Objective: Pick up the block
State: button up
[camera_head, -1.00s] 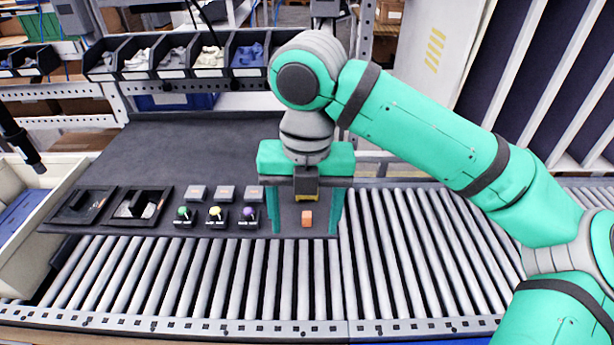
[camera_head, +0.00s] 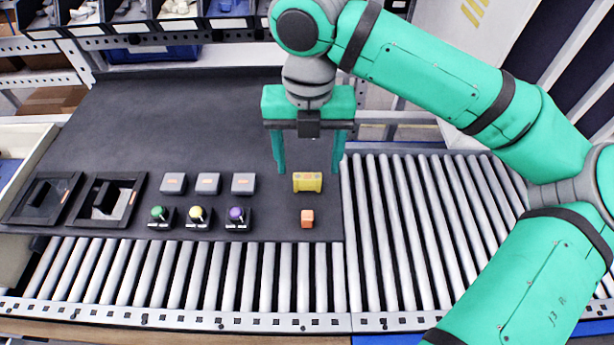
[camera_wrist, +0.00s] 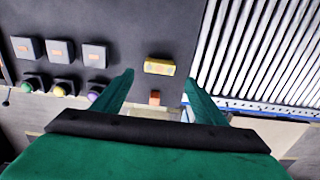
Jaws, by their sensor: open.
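A small orange block (camera_head: 307,218) sits near the front right edge of the black mat (camera_head: 190,130). A yellow piece (camera_head: 307,182) with dark marks lies just behind it. My gripper (camera_head: 309,170) is open and empty, with its two green fingers apart behind and above the yellow piece. In the wrist view the gripper (camera_wrist: 160,78) has its fingertips either side of the line of the yellow piece (camera_wrist: 159,67) and the orange block (camera_wrist: 154,97). I cannot tell its exact height over the mat.
Three grey boxes (camera_head: 208,183) and three knobs, green, yellow and purple (camera_head: 236,214), stand left of the block. Two black trays (camera_head: 106,201) are further left. Roller conveyor (camera_head: 430,230) runs in front and to the right. The mat's back part is clear.

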aim_at(307, 178)
jog(key=shift+w+a+f, duration=0.1)
jog(key=shift+f, duration=3.1)
jog(key=shift+c, duration=0.6)
jog(key=c, duration=1.2)
jog(key=shift+o, duration=0.2)
